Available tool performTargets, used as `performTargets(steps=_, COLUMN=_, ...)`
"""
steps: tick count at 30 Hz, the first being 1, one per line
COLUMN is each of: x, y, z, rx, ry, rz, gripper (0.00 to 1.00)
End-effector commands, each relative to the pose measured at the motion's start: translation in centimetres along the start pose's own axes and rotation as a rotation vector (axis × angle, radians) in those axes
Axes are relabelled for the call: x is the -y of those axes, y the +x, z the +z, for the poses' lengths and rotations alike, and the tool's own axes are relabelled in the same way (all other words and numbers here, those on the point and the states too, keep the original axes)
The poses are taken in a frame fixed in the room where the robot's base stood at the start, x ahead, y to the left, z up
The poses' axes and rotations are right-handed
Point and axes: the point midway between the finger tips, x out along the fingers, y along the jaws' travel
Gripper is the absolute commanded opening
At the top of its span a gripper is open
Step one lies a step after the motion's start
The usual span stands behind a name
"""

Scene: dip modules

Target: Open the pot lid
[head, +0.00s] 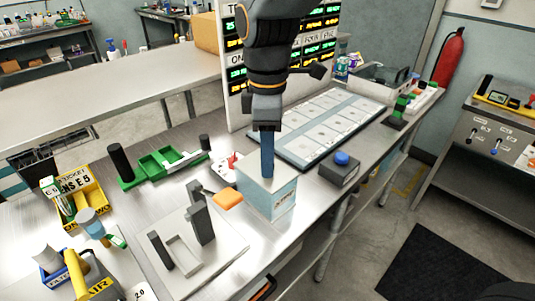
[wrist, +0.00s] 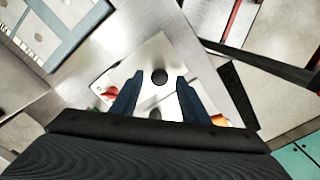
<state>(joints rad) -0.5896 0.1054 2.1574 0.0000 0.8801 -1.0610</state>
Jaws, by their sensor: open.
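A square pot (head: 268,205) with light-blue sides and a pale flat lid (head: 255,178) stands on the metal bench in the middle of the head view. In the wrist view the lid (wrist: 140,62) has a dark round knob (wrist: 160,77) near its middle. My gripper (head: 267,172) points down over the lid. In the wrist view my gripper (wrist: 160,80) has its two blue fingers apart, one on each side of the knob. Whether the fingers touch the knob cannot be told. My gripper hides the knob in the head view.
An orange-ended lever (head: 228,200) stands close in front of the pot. A grey fixture plate (head: 225,250) lies at front left. A dark box with a blue button (head: 341,160) sits to the right. A flat panel tray (head: 318,125) lies behind. A green tray (head: 160,162) lies left.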

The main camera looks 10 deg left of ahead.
Motion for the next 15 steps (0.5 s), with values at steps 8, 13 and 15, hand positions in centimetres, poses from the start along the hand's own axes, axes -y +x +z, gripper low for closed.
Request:
performTargets(steps=8, x=-0.02, y=0.96, z=0.01, rx=-0.001, ry=0.001, rz=0.001, gripper=0.41)
performTargets(steps=13, x=-0.02, y=0.94, z=0.01, rx=-0.001, ry=0.001, rz=0.001, gripper=0.35)
performTargets(steps=15, x=-0.02, y=0.94, z=0.01, rx=-0.001, ry=0.001, rz=0.001, gripper=0.23)
